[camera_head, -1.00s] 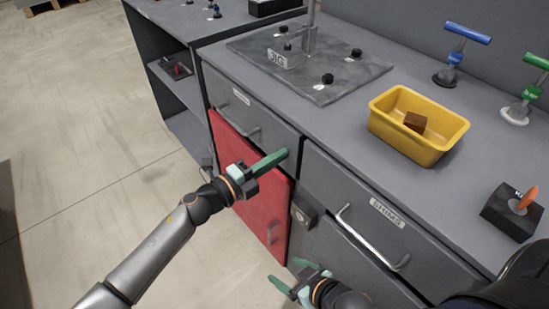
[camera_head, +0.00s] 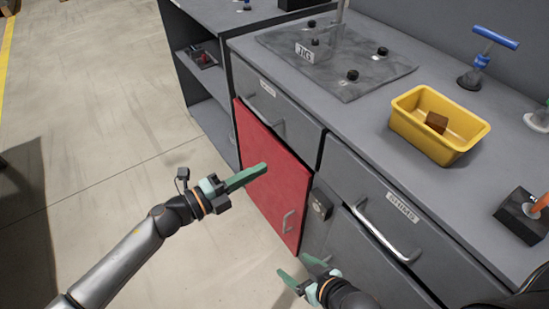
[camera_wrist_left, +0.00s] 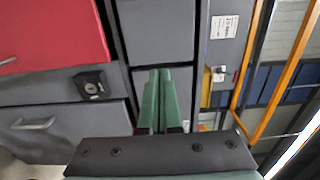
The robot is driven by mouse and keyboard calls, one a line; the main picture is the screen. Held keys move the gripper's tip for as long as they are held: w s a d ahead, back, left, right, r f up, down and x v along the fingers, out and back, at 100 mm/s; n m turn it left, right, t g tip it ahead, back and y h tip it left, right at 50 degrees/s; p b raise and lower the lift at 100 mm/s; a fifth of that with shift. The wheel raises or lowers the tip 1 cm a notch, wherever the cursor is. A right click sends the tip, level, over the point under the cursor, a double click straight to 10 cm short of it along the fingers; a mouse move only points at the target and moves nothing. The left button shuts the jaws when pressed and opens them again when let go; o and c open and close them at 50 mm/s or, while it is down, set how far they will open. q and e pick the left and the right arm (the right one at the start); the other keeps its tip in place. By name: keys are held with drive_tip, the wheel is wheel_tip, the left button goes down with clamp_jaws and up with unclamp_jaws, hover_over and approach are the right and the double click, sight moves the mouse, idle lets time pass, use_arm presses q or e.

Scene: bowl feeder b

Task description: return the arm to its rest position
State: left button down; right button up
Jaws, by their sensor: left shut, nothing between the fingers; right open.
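My left gripper (camera_head: 246,178) has its green fingers shut together with nothing between them. It is held in the air in front of the red cabinet door (camera_head: 272,185), left of the workbench in the head view. Its shut fingers also show in the left wrist view (camera_wrist_left: 155,98), in front of grey cabinet fronts. My right gripper (camera_head: 300,272) is open and empty, low at the bottom of the head view, in front of the grey lower cabinet. Most of the right arm is out of the frame.
The grey workbench has a shut drawer with a handle (camera_head: 385,235) and a dark lock box (camera_head: 320,204). On top are a jig plate (camera_head: 350,62), a yellow bin (camera_head: 440,150) holding a brown block (camera_head: 436,122), and a blue-handled tool (camera_head: 482,62). The floor (camera_head: 90,130) at left is clear.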

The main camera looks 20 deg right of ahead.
use_arm(q)
drive_tip(key=shift+v, duration=0.9)
use_arm(e)
drive_tip(key=shift+d, duration=0.1)
use_arm(q)
drive_tip(key=s+a+f+n+t+y, duration=0.2)
drive_tip(key=s+a+f+n+y, duration=0.65)
drive_tip(key=n, duration=0.65)
drive_tip(key=s+a+f+n+t+y, duration=0.2)
drive_tip(key=s+a+f+n+y, duration=0.4)
drive_tip(key=a+f+n, duration=0.6)
drive_tip(key=s+a+r+n+p, duration=0.1)
drive_tip(key=r+p, duration=0.6)
drive_tip(key=s+a+r+n+p, duration=0.2)
drive_tip(key=r+p, duration=0.5)
drive_tip(key=p, duration=0.1)
drive_tip(key=shift+s, duration=0.3)
use_arm(e)
drive_tip(key=s+d+r+h, duration=0.1)
drive_tip(key=d+r, duration=0.2)
drive_tip(key=r, duration=0.8)
drive_tip(key=shift+s+m, duration=0.3)
drive_tip(key=shift+s, duration=0.1)
